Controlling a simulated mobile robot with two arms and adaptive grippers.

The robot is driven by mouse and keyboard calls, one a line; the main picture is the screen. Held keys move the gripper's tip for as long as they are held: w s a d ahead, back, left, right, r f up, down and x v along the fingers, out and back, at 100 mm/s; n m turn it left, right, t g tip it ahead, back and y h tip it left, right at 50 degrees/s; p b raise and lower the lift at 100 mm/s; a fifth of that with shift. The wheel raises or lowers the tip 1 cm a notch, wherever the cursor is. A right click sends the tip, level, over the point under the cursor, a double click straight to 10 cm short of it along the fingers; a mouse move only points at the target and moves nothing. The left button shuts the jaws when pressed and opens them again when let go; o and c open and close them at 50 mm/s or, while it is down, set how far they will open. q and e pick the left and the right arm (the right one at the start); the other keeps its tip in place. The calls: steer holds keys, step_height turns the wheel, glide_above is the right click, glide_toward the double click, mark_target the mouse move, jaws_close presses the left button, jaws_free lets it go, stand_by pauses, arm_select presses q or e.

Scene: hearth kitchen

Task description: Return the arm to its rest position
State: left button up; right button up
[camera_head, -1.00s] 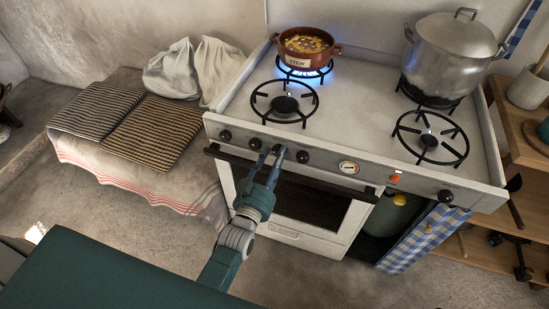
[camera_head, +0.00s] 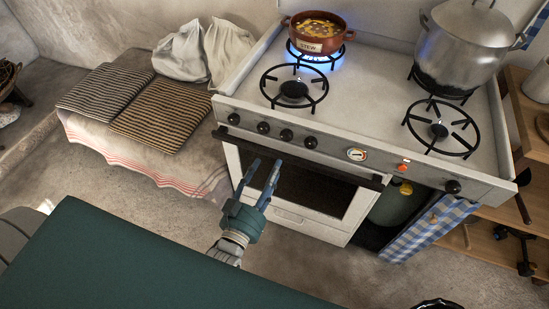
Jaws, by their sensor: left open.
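My left gripper (camera_head: 262,184) is open and empty. It is in front of the oven door, below the row of stove knobs (camera_head: 286,134), and apart from them. Its two fingers point up toward the stove (camera_head: 375,92). A brown pot labelled STEW (camera_head: 311,46) stands on the back left burner, where a blue flame (camera_head: 314,66) is lit. Most of my left arm is hidden below the teal surface at the bottom. My right gripper is not clearly in view.
A large metal pot (camera_head: 460,45) stands on the back right burner. A bench with striped cushions (camera_head: 163,115) and white sacks (camera_head: 228,50) is at the left. A checked cloth (camera_head: 430,232) hangs by the gas cylinder. The floor (camera_head: 330,268) before the oven is clear.

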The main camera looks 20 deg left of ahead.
arm_select(q)
steer(key=shift+s, duration=0.55)
steer(key=s+d+f+g+h, duration=0.1)
steer(key=s+f+g, duration=0.4)
steer(key=f, duration=1)
steer(key=s+d+f+g, duration=0.1)
steer(key=s+f+g, duration=0.35)
steer(key=f, duration=1.05)
steer(key=s+a+f+g, duration=0.2)
steer(key=s+f, duration=0.3)
steer(key=s, duration=0.4)
steer(key=s+a+f+g+y, duration=0.1)
steer(key=s+a+f+g, duration=0.2)
steer(key=s+f, duration=0.3)
steer(key=s+a+f+m+g, duration=0.1)
steer(key=s+f, duration=0.5)
steer(key=s, duration=0.7)
steer(key=shift+a+f+g+y, duration=0.3)
steer(key=shift+a+g, duration=0.45)
steer(key=shift+a, duration=0.2)
steer(key=shift+s, duration=0.1)
